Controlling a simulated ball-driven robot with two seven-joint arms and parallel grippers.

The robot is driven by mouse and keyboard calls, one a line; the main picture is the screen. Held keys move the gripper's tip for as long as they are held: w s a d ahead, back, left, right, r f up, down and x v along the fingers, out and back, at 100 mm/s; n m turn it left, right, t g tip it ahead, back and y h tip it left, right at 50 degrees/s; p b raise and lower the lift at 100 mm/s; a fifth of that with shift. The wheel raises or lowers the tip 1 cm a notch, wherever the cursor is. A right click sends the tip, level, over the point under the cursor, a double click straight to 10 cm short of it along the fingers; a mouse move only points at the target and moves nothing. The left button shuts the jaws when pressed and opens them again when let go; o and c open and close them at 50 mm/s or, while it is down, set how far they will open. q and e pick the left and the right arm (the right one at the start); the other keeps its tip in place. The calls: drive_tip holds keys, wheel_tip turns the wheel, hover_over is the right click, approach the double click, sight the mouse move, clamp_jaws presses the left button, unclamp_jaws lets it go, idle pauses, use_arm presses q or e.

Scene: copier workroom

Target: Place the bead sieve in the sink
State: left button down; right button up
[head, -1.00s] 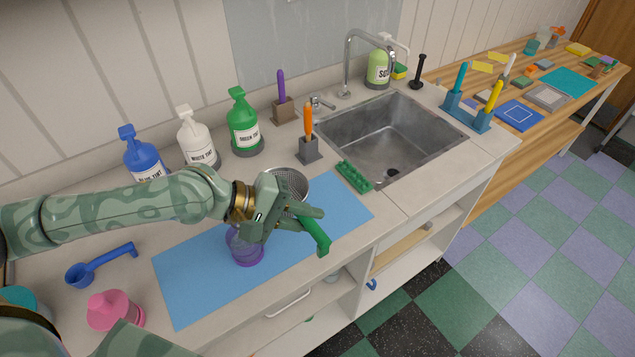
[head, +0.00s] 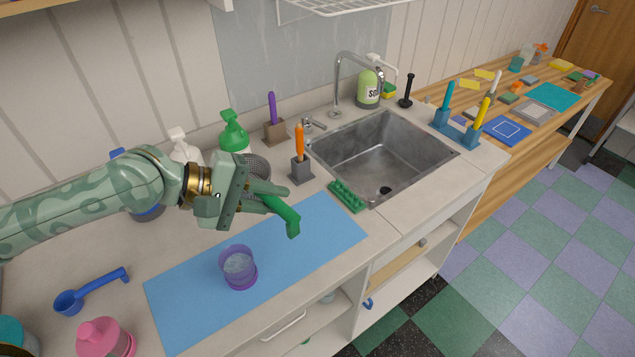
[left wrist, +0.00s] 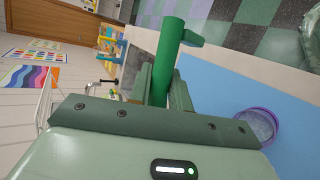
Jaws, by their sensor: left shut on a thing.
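The bead sieve has a green handle (head: 285,212) and a grey mesh bowl (head: 258,168), partly hidden behind my gripper. My left gripper (head: 268,201) is shut on the handle and holds the sieve above the counter, near the far edge of the blue mat (head: 318,232). In the left wrist view the handle (left wrist: 166,62) stands between the fingers (left wrist: 160,88); the bowl cannot be made out there. The empty steel sink (head: 375,155) lies to the right of the gripper, its drain showing. My right gripper is not in view.
A purple cup (head: 238,266) stands on the mat. A green spiky block (head: 348,196) and an orange-handled tool in a grey holder (head: 301,160) stand between gripper and sink. The faucet (head: 340,85) rises behind the sink. Green (head: 234,133) and white bottles stand behind my arm.

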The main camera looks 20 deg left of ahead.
use_arm(q)
drive_tip(key=s+d+f+m+g, duration=0.1)
drive_tip(key=d+f+g, duration=0.1)
drive_tip(key=d+f, duration=0.4)
drive_tip(key=shift+m+t+h, duration=0.3)
drive_tip(key=w+f+b, duration=0.2)
drive_tip(key=w+f, duration=0.1)
drive_tip(key=w, duration=0.1)
drive_tip(key=w+f+b, duration=0.2)
drive_tip(key=w+f, duration=0.2)
drive_tip(key=w+f+b, duration=0.3)
drive_tip(key=w+f, duration=0.1)
drive_tip(key=w, duration=0.1)
drive_tip(key=shift+a, duration=0.35)
drive_tip(key=shift+w+f+b, duration=0.2)
drive_tip(key=shift+f, duration=0.6)
drive_tip(key=shift+w+f+b, duration=0.15)
drive_tip(key=shift+f+b, duration=0.05)
drive_tip(key=shift+f, duration=0.55)
drive_tip(key=shift+f, duration=0.15)
drive_tip(key=c, duration=1.3)
unclamp_jaws()
